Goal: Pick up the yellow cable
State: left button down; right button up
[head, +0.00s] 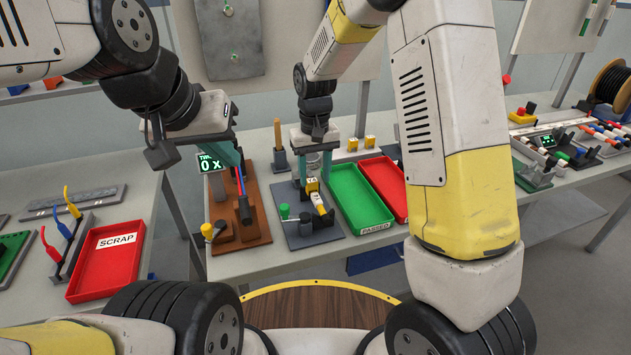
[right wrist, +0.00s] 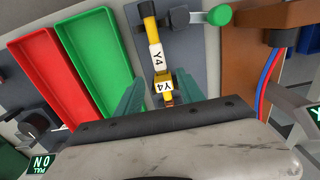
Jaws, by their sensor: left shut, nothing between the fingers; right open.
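The yellow cable (head: 313,186) has white labels reading Y4 and lies in a grey fixture (head: 301,238) with a green knob. In the right wrist view the yellow cable (right wrist: 151,32) runs up from between my fingers. My right gripper (head: 314,172) is open, its teal fingers on either side of the near labelled end. It also shows in the right wrist view (right wrist: 159,92); I cannot tell whether a finger touches the cable. My left gripper (head: 239,169) is shut and empty, above the brown fixture beside the red and blue wires.
The brown fixture (head: 259,209) stands left of the grey one. A green tray (head: 358,222) labelled PASSED and a red tray (head: 383,172) are just right of it. A red SCRAP tray (head: 98,284) lies on the left table. My right arm hides part of the right side.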

aim_at(315, 194)
jog(key=f, duration=0.2)
jog(key=s+f, duration=0.1)
jog(key=shift+f, duration=0.9)
jog(key=shift+w, duration=0.1)
grip_shut()
